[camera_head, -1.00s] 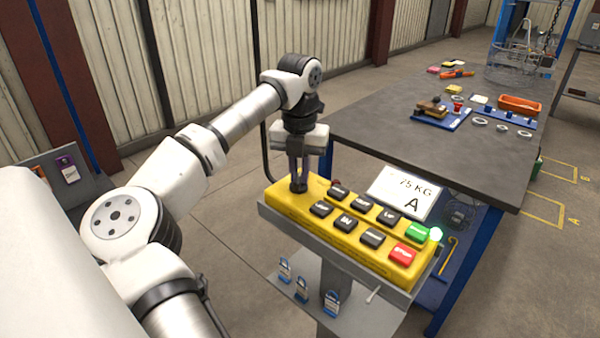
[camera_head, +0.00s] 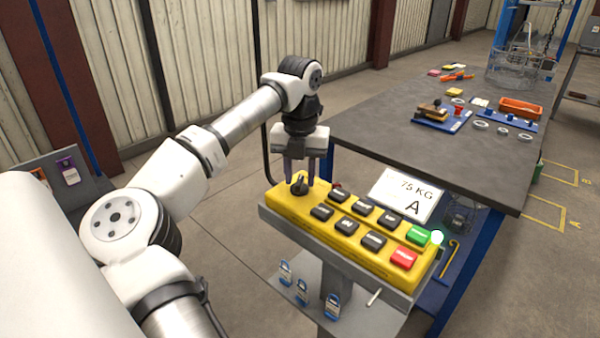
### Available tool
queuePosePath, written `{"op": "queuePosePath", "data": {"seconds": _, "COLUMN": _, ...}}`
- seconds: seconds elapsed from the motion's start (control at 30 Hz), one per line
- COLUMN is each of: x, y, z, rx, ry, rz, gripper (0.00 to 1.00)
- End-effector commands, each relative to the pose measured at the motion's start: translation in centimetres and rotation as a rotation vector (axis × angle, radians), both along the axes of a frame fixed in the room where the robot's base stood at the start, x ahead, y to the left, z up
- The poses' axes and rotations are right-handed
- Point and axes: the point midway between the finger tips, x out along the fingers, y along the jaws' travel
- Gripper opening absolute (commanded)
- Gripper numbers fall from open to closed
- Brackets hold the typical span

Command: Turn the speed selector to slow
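The speed selector is a black rotary knob (camera_head: 299,184) at the left end of the yellow control box (camera_head: 345,247). My gripper (camera_head: 300,174) points straight down just above and around the knob. Its two fingers stand apart, with a gap between them, and the knob shows below and between them. I cannot tell whether a fingertip touches the knob. The marks around the knob are too small to read, so its setting does not show.
Black buttons, a green button (camera_head: 418,236) and a red button (camera_head: 403,258) sit beside the knob. A sign reading 75 KG A (camera_head: 406,195) stands behind the box. A grey workbench (camera_head: 400,120) stands behind. Padlocks (camera_head: 302,290) hang below.

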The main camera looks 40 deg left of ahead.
Motion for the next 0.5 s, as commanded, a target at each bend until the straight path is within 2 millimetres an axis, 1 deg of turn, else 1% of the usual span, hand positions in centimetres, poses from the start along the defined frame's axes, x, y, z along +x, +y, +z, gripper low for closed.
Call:
{"op": "queuePosePath", "data": {"seconds": 0.17, "x": 0.0, "y": 0.0, "z": 0.4, "rx": 0.0, "ry": -0.001, "rz": -0.001, "gripper": 0.34}}
{"op": "queuePosePath", "data": {"seconds": 0.27, "x": 0.0, "y": 0.0, "z": 1.6, "rx": 0.003, "ry": -0.001, "rz": 0.0, "gripper": 0.34}}
{"op": "queuePosePath", "data": {"seconds": 0.37, "x": 0.1, "y": 0.0, "z": 3.5, "rx": 0.004, "ry": -0.003, "rz": 0.0, "gripper": 0.34}}
{"op": "queuePosePath", "data": {"seconds": 0.5, "x": 0.1, "y": 0.0, "z": 6.8, "rx": 0.003, "ry": -0.002, "rz": 0.001, "gripper": 0.34}}
